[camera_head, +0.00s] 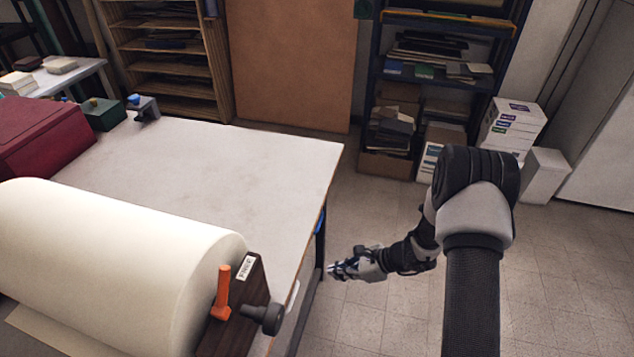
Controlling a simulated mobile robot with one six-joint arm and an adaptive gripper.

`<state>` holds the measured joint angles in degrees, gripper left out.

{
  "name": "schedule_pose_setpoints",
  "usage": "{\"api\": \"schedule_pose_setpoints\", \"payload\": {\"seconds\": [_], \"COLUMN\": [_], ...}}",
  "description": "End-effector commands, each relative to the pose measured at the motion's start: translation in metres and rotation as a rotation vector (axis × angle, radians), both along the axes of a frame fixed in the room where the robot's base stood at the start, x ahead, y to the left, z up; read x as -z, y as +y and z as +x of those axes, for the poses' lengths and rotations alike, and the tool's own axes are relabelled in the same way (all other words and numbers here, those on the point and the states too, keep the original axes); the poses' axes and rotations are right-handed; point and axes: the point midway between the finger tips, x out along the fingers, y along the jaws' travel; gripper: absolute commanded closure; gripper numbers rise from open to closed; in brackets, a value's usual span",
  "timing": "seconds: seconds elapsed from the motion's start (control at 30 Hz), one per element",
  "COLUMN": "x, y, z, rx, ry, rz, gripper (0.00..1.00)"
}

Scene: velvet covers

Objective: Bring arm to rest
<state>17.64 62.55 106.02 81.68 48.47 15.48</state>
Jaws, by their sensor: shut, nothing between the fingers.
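My arm (476,210) reaches up from the bottom right, bends at a dark joint and folds back down to the left. My gripper (336,269) is at its end, pointing left, just right of the table's edge and lower than the tabletop. It is small in the view, shut and empty. It appears close to the dark table leg; whether they touch cannot be told.
A white-topped table (240,165) fills the left. On it are a large cream roll (110,265) with an orange lever (221,293) and a dark red box (45,135). Shelves (440,75) and white boxes (513,122) stand behind. The floor (560,270) at right is clear.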

Motion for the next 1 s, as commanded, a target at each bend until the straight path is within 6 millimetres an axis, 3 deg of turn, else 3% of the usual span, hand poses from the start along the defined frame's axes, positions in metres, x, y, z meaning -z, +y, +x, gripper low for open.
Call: {"api": "schedule_pose_setpoints", "payload": {"seconds": [0.13, 0.23, 0.47, 0.7, 1.0], "x": [-0.003, -0.023, -0.132, -0.235, -0.319], "y": [0.000, 0.003, 0.020, 0.030, 0.018], "z": [0.001, 0.002, -0.015, -0.069, -0.158], "rx": [-0.007, -0.055, -0.362, -0.733, -1.157], "ry": [-0.006, -0.041, -0.236, -0.448, -0.666], "rz": [-0.002, -0.019, -0.138, -0.327, -0.629], "gripper": [1.00, 1.00, 1.00, 1.00, 1.00]}}
